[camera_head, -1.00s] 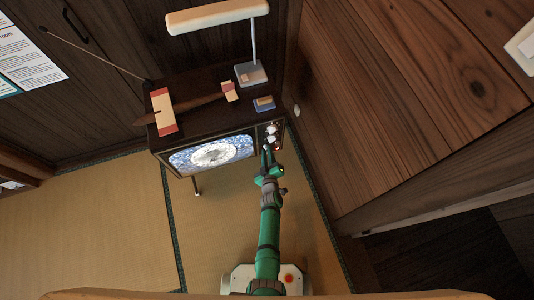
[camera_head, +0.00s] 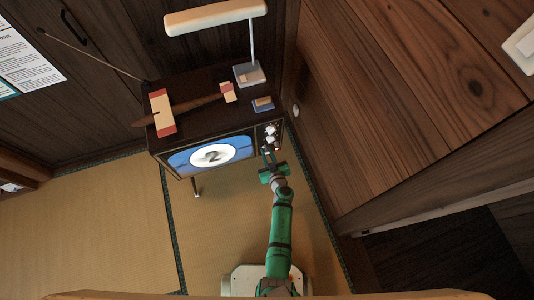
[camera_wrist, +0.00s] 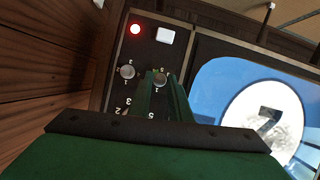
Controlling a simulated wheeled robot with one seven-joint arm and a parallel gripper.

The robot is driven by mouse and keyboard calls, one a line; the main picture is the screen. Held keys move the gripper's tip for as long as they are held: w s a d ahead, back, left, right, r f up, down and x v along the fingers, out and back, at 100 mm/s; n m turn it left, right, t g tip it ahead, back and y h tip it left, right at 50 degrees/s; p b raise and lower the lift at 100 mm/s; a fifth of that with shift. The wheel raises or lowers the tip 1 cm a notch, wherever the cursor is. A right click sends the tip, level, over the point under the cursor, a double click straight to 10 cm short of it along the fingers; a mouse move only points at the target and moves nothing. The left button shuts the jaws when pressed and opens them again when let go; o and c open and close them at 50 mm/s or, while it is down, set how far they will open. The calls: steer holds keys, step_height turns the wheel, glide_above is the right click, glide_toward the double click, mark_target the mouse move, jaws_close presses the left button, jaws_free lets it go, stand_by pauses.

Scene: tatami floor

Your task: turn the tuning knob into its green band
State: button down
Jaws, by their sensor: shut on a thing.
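The television (camera_head: 180,158) stands on short legs, with a control panel at the right of its screen. In the wrist view, my gripper (camera_wrist: 161,84) has its two green fingers on either side of a small grey knob (camera_wrist: 161,77), shut on it. I take this as the tuning knob. A second grey knob (camera_wrist: 127,72) is beside it, free of the fingers. Numbers are printed around the knobs. No green band can be made out; the fingers hide part of the dial. In the head view, my gripper (camera_head: 268,158) is at the panel's lower part.
A red light (camera_wrist: 135,29) and a white button (camera_wrist: 165,36) are on the panel. A lamp (camera_head: 250,72) stands on the television. A wooden wall (camera_head: 400,110) is close at right; open tatami (camera_head: 90,230) is at left.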

steer(key=m+y, duration=0.1)
steer(key=m, duration=0.1)
steer(key=m+y, duration=0.2)
steer(key=d+m+g+y, duration=0.1)
steer(key=m, duration=0.1)
steer(key=shift+w+f+m+y, duration=0.1)
steer(key=shift+w+m+y, duration=0.1)
steer(key=shift+m+y, duration=0.15)
stand_by(0.6)
steer(key=c, duration=1.7)
jaws_free()
steer(key=shift+c, duration=0.2)
steer(key=shift+a, duration=0.1)
steer(key=v, duration=1.1)
